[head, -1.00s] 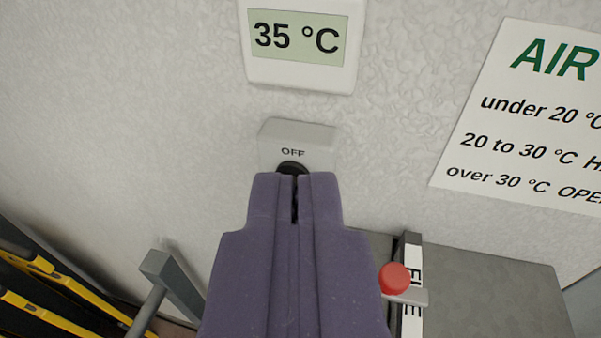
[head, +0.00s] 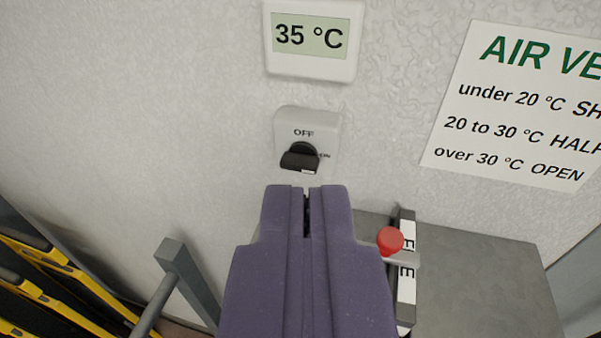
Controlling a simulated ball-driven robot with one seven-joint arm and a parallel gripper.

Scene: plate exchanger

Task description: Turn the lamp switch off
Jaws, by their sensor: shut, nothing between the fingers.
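The lamp switch (head: 282,128) is a pale box on the wall with a black turning knob (head: 300,159). "OFF" is printed above the knob and "ON" to its right. The knob's bar lies roughly level and a small white mark shows at its lower edge; I cannot tell for sure which label it points to. My gripper (head: 306,192) is shut and empty, with its tips just below the knob in the picture and apart from it.
A display (head: 312,66) reading 35 °C hangs above the switch. An air vent sign (head: 510,110) is at right. A grey box (head: 470,290) with a red knob (head: 390,240) on a slider stands at lower right. A grey lever (head: 190,283) and yellow-black parts (head: 50,257) are at lower left.

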